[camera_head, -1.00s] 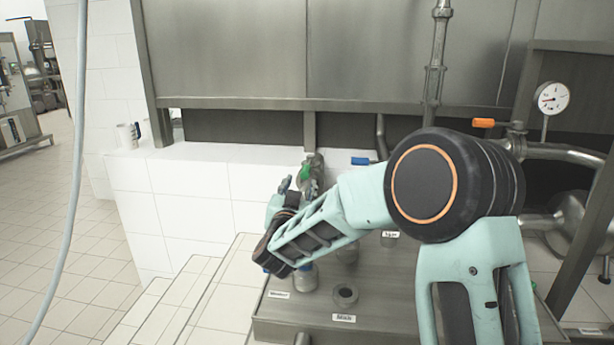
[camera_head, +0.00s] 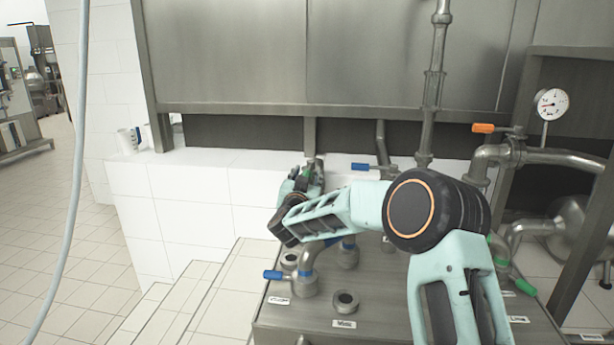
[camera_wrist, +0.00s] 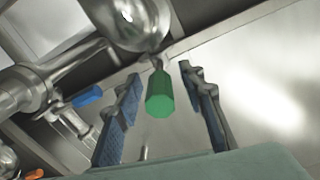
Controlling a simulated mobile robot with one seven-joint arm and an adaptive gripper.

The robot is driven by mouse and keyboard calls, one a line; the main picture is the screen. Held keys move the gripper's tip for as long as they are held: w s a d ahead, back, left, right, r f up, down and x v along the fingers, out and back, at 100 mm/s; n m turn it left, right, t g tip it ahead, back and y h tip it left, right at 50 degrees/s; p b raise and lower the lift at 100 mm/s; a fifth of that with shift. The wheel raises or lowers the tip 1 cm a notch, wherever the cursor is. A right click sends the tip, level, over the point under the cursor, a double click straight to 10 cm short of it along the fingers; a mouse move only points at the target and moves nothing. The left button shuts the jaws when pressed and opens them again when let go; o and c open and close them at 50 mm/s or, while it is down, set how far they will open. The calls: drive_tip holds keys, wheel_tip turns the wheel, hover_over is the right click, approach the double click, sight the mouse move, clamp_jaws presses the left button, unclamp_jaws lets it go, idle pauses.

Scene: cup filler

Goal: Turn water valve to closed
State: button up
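A valve with a green handle (camera_wrist: 159,98) hangs below a rounded metal fitting (camera_wrist: 130,18) in the wrist view. My gripper (camera_wrist: 160,76) is open, its two blue-padded fingers on either side of the green handle with gaps visible. In the head view my gripper (camera_head: 309,174) is at the white tiled wall, largely hiding that valve. Other valves have blue handles: one at the wall (camera_head: 366,167), one on the metal counter (camera_head: 273,275). The small labels are too blurred to tell which valve is the water valve.
The metal counter (camera_head: 385,322) carries pipes and round ports below my arm. An orange-handled valve (camera_head: 484,128) and a pressure gauge (camera_head: 551,104) are on piping at right. A hose (camera_head: 76,180) hangs at left. A green handle (camera_head: 525,287) lies beside my arm.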

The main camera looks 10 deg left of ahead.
clamp_jaws()
idle(0.3)
